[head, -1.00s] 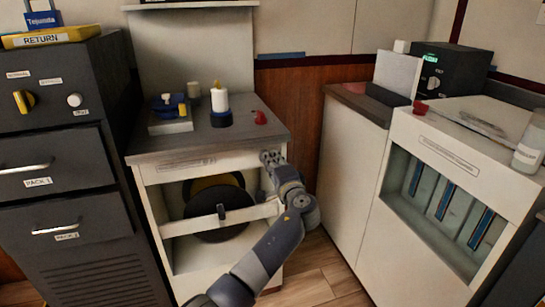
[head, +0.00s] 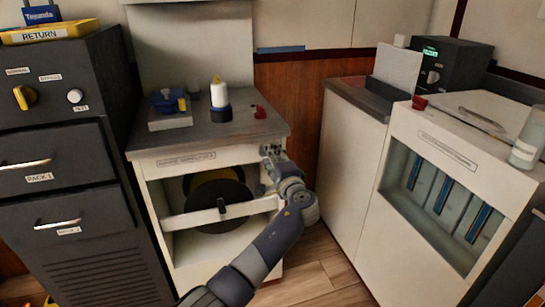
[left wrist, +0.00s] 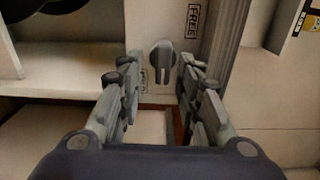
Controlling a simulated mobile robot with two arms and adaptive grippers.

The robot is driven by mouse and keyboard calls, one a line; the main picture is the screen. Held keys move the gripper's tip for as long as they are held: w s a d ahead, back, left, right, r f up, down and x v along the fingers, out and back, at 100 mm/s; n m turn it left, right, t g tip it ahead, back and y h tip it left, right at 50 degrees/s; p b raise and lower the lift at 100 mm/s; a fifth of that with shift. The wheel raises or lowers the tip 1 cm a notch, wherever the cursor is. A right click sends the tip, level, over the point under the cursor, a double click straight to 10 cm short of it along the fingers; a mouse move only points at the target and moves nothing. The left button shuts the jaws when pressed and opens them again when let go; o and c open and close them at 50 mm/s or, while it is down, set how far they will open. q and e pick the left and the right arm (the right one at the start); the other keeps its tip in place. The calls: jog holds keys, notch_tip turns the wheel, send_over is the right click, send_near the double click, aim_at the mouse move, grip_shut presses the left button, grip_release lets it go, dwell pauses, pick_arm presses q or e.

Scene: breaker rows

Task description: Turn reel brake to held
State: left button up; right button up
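In the left wrist view a dark grey knob (left wrist: 161,60) sits on a pale panel, its grooved bar standing roughly upright. A FREE label (left wrist: 194,20) is at its upper right. A second label (left wrist: 143,80) at its lower left is partly hidden by a finger and unreadable. My left gripper (left wrist: 159,72) is open, with one finger on each side of the knob; I cannot tell whether they touch it. In the head view my left gripper (head: 270,153) is at the upper right of the reel cabinet's front (head: 190,160) and hides the knob. A dark reel (head: 217,192) is inside the cabinet. My right gripper is not in view.
A white bar (head: 190,219) crosses the cabinet opening. A white bottle-like item (head: 219,95), a blue item (head: 166,103) and a red piece (head: 260,112) stand on top. A grey drawer unit (head: 65,150) is on the left, a white cabinet (head: 440,170) on the right.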

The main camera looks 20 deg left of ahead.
pick_arm(q)
jog(key=shift+r, duration=0.1)
jog(key=v, duration=1.2)
